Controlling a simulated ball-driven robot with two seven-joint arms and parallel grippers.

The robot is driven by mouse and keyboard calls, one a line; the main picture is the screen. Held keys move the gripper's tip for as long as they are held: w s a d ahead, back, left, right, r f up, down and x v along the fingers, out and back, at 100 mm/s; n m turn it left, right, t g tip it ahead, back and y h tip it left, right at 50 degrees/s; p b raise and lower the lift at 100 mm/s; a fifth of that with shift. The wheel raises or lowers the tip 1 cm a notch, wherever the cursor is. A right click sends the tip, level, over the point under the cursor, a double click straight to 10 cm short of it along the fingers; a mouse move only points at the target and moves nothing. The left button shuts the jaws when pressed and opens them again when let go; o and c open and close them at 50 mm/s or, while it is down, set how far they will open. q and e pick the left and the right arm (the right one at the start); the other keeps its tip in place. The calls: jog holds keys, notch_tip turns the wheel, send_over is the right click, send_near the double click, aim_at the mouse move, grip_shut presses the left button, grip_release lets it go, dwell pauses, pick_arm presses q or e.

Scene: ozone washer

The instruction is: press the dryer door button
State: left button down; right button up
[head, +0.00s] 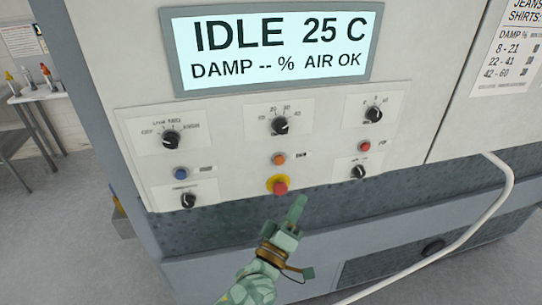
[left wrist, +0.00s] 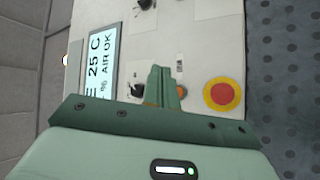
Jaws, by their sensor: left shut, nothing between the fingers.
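The dryer's control panel (head: 225,165) has a blue button (head: 180,173), an orange button (head: 278,159) and a small red button (head: 365,145) in a row. The labels beside them are too blurred to tell which is the door button. My left gripper (head: 299,203) is shut and empty, below and right of a red mushroom button on a yellow ring (head: 278,186). In the left wrist view, the shut fingers (left wrist: 163,80) partly cover the orange button (left wrist: 181,91); the red mushroom button (left wrist: 222,93) is beside them. Contact cannot be told. My right gripper is not in view.
Several black knobs (head: 280,125) surround the buttons. A display (head: 275,50) above reads IDLE 25 C, AIR OK. A white hose (head: 480,215) curves at the lower right. A table (head: 40,92) stands at the far left, with open floor (head: 65,220) before it.

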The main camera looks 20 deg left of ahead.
aim_at(279, 160)
pick_arm(q)
jog(key=r+n+y, duration=0.1)
jog(key=a+r+n+t, duration=0.1)
jog(key=shift+s+a+n+y, duration=0.25)
jog(key=shift+n+y, duration=0.15)
jog(key=shift+w+a+b, duration=0.5)
jog(key=shift+w+a, duration=0.35)
jog(key=shift+w, duration=0.4)
jog(key=shift+w+a+b, duration=0.5)
jog(key=shift+w+a, duration=0.3)
jog(key=shift+w, duration=0.45)
jog(key=shift+w+a+b, duration=0.5)
jog(key=shift+w+a, duration=0.35)
jog(key=shift+w, duration=0.4)
jog(key=shift+w+a, duration=0.1)
jog(key=shift+w, duration=0.05)
jog(key=shift+w+a+f, duration=0.1)
jog(key=shift+w, duration=0.1)
